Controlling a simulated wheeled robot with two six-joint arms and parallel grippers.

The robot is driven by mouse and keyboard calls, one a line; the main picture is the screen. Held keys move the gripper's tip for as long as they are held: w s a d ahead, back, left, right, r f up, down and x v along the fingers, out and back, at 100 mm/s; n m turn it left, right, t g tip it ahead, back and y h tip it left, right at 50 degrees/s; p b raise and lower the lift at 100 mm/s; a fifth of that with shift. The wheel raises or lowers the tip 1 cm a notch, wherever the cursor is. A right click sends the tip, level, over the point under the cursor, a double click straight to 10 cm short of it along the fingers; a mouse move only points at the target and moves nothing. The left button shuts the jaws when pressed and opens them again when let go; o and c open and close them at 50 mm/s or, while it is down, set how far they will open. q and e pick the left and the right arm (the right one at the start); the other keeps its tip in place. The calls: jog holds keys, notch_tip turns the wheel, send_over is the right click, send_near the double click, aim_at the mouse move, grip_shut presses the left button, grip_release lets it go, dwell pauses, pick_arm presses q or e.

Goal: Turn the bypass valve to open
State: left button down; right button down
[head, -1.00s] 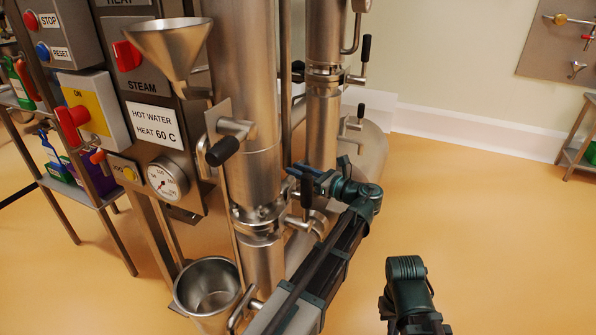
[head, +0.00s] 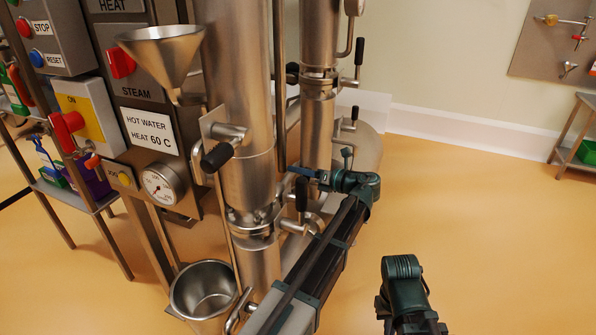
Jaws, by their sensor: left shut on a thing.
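My left gripper (head: 329,180) reaches in from the lower middle, beside the steel pipework, and points left. It is shut on a blue handle (head: 303,171), which I take to be the bypass valve's; no label on it is readable. The jaws partly hide this handle, so its exact angle is hard to tell. A black upright lever (head: 301,194) on a steel stub stands just below and in front of it. Of my right arm only a dark green link shows at the lower right; its gripper is out of view.
A steel column with a black-handled valve (head: 217,156) stands left of my left arm. A funnel (head: 161,57), a control panel with a gauge (head: 159,186) and a steel bucket (head: 203,290) are farther left. The floor (head: 480,220) at right is clear.

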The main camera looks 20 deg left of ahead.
pick_arm(q)
jog(key=shift+w+f, duration=0.1)
dwell(0.4)
jog(key=c, duration=0.7)
grip_release()
jog(key=shift+o, duration=0.2)
